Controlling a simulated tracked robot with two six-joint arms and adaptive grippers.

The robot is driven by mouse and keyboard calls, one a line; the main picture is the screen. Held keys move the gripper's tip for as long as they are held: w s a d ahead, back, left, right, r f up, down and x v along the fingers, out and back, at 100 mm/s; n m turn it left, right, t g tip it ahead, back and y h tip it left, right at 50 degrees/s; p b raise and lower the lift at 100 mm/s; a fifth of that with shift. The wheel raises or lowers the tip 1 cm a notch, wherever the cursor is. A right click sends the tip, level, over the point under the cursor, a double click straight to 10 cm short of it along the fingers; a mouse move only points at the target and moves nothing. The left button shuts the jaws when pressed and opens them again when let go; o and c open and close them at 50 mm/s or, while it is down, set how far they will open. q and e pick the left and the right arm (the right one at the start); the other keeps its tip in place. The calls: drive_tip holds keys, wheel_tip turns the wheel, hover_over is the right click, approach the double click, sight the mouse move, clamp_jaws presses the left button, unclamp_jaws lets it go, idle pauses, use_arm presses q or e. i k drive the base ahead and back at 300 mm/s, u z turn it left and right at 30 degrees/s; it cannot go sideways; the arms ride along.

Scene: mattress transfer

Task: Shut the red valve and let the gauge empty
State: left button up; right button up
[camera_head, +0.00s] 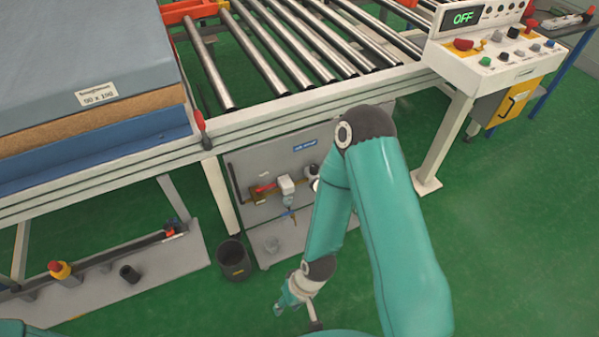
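A valve with a red handle (265,187) sits on brass-coloured pipework on the grey panel (250,165) under the roller conveyor. A white block fitting (286,184) is just right of it. A small round part (312,171) beside my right forearm may be the gauge; my arm partly covers it and no dial can be read. My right arm bends down in front of the panel's right side. Its gripper end (297,305) is low at bottom centre, apart from the valve; its fingers are too unclear to tell open or shut. My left gripper is out of view.
A mattress stack (85,60) lies at the left of the roller conveyor (300,40). A control console (495,55) reading OFF stands at the right. A dark bin (233,261) stands on the floor by the panel. Green floor (500,230) is clear at the right.

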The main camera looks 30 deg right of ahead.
sight(271, 185)
drive_tip(key=z, duration=0.3)
drive_tip(key=i, duration=0.8)
drive_tip(key=z, duration=0.35)
drive_tip(key=k, duration=0.85)
drive_tip(key=z, duration=0.2)
drive_tip(key=i, duration=0.85)
drive_tip(key=u, duration=0.1)
